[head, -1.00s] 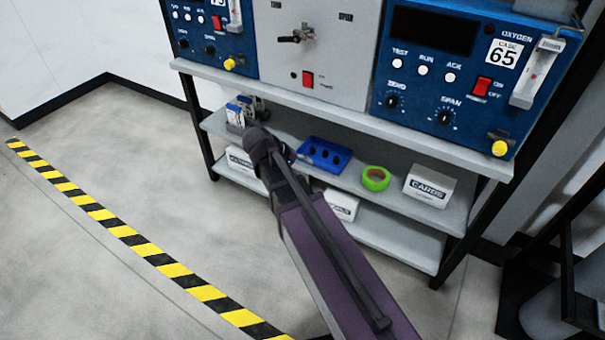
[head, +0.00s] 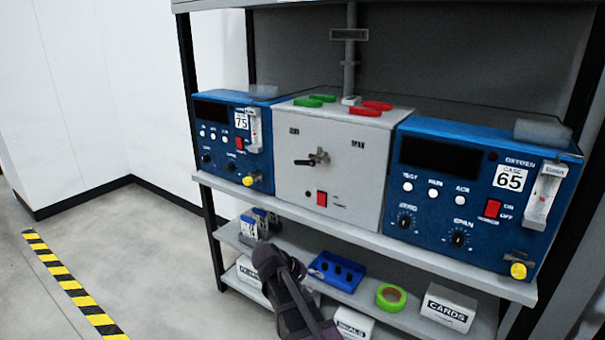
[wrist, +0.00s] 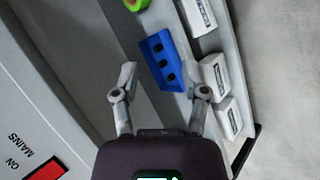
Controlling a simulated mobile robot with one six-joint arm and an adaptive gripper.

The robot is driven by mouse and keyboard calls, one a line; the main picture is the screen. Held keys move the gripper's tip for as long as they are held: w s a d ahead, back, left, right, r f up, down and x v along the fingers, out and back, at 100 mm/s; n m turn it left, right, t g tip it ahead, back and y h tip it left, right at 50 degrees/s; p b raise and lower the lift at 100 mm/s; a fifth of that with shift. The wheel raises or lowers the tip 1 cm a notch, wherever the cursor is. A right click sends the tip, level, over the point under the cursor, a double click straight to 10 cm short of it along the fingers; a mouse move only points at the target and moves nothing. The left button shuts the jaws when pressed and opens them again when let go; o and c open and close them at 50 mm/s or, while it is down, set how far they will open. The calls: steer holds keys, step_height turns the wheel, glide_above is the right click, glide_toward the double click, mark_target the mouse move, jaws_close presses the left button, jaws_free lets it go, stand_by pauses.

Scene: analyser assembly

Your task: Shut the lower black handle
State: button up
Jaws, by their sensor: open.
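A black lever handle (head: 304,162) on a metal valve body (head: 320,157) sits on the front of the grey central panel (head: 345,190) in the head view. The lever points left, roughly level. I make out only one such black lever on this panel, so I cannot tell whether it is the lower one. My gripper (wrist: 160,72) is open and empty in the wrist view, pointing over the lower shelf. In the head view my arm reaches below the panel, well apart from the handle, and hides the fingers.
Blue analysers stand left (head: 222,150) and right (head: 470,200) of the panel. On the shelf below are a blue tray (head: 325,277), green tape (head: 391,297) and a CARDS box (head: 449,307). A red MAINS switch (wrist: 45,170) shows in the wrist view.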

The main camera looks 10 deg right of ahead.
steer(key=w+a+r+n+t+h+p, duration=0.1)
steer(key=w+a+r+h+p, duration=0.25)
steer(key=r, duration=0.55)
steer(key=w+a+r+n+t+h+p, duration=0.2)
steer(key=w+r+p, duration=0.25)
steer(key=r, duration=0.45)
steer(key=n+t+h+p, duration=0.1)
steer(key=t+h+p, duration=0.2)
steer(key=p, duration=0.3)
glide_toward(300, 163)
steer(key=v, duration=0.3)
steer(key=shift+w+a, duration=0.15)
steer(key=shift+a, duration=0.15)
steer(key=shift+d, duration=0.1)
steer(key=p+x, duration=0.1)
steer(key=x, duration=1.2)
steer(key=shift+d, duration=0.35)
jaws_close()
